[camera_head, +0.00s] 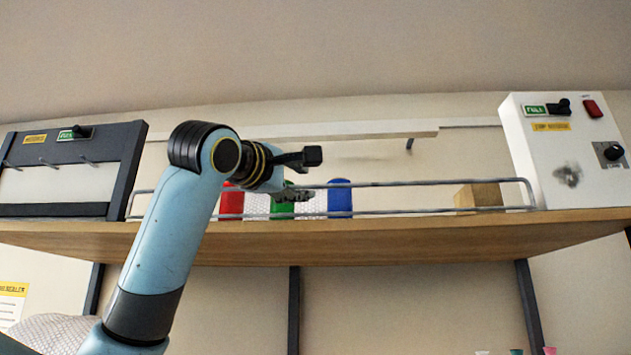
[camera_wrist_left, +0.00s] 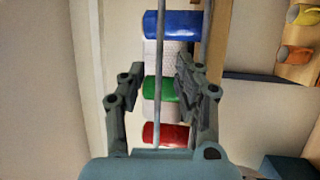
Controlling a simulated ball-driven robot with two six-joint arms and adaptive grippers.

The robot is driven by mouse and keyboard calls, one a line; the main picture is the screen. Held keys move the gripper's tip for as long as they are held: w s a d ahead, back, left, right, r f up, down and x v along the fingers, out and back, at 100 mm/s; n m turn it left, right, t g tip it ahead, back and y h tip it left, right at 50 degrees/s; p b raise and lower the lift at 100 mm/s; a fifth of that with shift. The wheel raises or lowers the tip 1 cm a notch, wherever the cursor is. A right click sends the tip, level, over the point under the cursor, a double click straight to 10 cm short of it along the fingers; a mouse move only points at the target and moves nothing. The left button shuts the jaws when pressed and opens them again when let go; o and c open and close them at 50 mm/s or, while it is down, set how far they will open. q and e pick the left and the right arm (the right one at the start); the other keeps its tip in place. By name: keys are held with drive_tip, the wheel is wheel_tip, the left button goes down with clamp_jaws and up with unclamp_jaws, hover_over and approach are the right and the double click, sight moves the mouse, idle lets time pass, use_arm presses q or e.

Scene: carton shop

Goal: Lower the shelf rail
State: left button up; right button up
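The shelf rail (camera_head: 425,184) is a grey metal loop with an upper and a lower bar. It stands upright along the front edge of the wooden shelf (camera_head: 420,235). My left gripper (camera_head: 306,176) is at the rail's middle, one finger above the upper bar and one below it. In the left wrist view the gripper (camera_wrist_left: 158,70) is open, with a rail bar (camera_wrist_left: 157,50) running between its fingers and a gap visible on both sides. I cannot tell how far the bar lies from the fingertips in depth. My right gripper is not in view.
Behind the rail stand red (camera_head: 231,203), green (camera_head: 281,207) and blue (camera_head: 340,198) rolls or canisters and a brown block (camera_head: 478,195). A white control box (camera_head: 570,150) stands at the right, a dark hook panel (camera_head: 75,160) at the left. The rail's right half is clear in front.

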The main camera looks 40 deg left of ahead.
sight(314, 187)
use_arm(q)
drive_tip(key=p+x, duration=0.3)
drive_tip(key=x, duration=0.4)
drive_tip(key=shift+w, duration=0.1)
clamp_jaws()
